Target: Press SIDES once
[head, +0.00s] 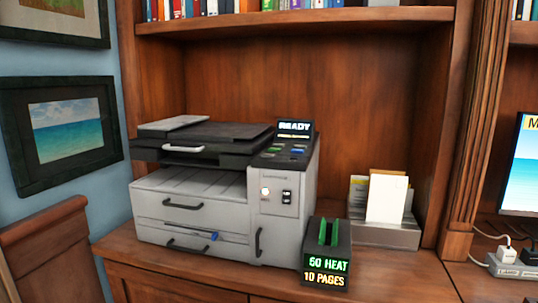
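A grey and black printer (190,189) stands on the wooden cabinet top. Its small screen (295,127) reads READY, with a smaller line under it that I cannot read. The sloped control panel (267,159) in front of the screen carries several small coloured buttons, with green and blue among them. Their labels are too small to read, so I cannot tell which one is SIDES. A lit round button (265,191) and a dark rocker switch (286,196) sit on the printer's front. Neither of my grippers is in view.
Bookcase uprights flank the alcove. A monitor (524,165) and power strip (512,267) are far right.

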